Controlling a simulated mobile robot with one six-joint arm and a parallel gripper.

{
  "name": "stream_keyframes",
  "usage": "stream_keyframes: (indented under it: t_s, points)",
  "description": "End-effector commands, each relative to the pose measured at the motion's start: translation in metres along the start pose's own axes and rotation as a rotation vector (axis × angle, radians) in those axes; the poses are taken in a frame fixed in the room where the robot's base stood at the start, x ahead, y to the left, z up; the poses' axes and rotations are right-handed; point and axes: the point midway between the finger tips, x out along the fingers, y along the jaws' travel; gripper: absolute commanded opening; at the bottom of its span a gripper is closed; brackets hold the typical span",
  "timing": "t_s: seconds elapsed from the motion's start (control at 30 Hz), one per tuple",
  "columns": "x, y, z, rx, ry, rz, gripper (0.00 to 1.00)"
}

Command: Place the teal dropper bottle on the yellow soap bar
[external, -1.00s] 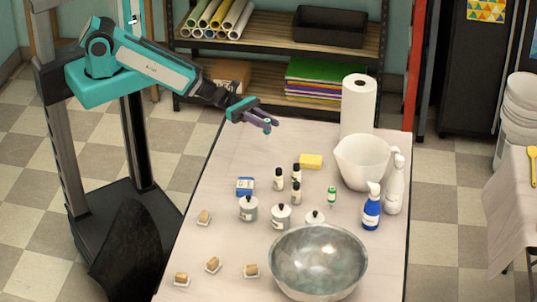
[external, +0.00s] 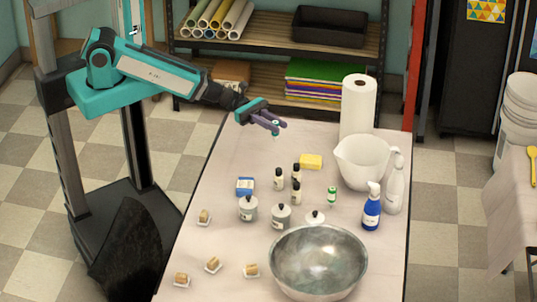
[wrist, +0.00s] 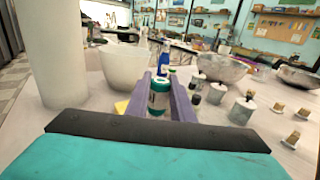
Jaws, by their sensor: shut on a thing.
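The teal dropper bottle (wrist: 158,102) is between the two purple fingers of my gripper (wrist: 165,90), which is shut on it. In the external view my gripper (external: 275,124) is in the air over the far left part of the table, and only a small part of the bottle (external: 275,132) shows below the fingers. The yellow soap bar (external: 311,161) lies flat on the table, lower and to the right of my gripper. In the wrist view a corner of the soap bar (wrist: 121,107) shows left of the fingers, partly hidden by my gripper.
A white pitcher (external: 362,163) and a paper towel roll (external: 358,105) stand right of the soap bar. Several small dark-capped bottles (external: 296,191) stand just in front of it. A blue spray bottle (external: 371,208) and a metal bowl (external: 318,262) are nearer. The table's far left is clear.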

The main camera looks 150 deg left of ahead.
Motion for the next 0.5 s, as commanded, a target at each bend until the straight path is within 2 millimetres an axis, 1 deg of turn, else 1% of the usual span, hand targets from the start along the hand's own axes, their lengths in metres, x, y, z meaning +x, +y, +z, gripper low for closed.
stream_keyframes:
  t_s: [0.03,0.5]
  points:
    - [0.003,0.002,-0.005,0.002,0.0,0.0,0.0]
    - [0.023,0.014,-0.006,0.001,-0.001,0.0,0.0]
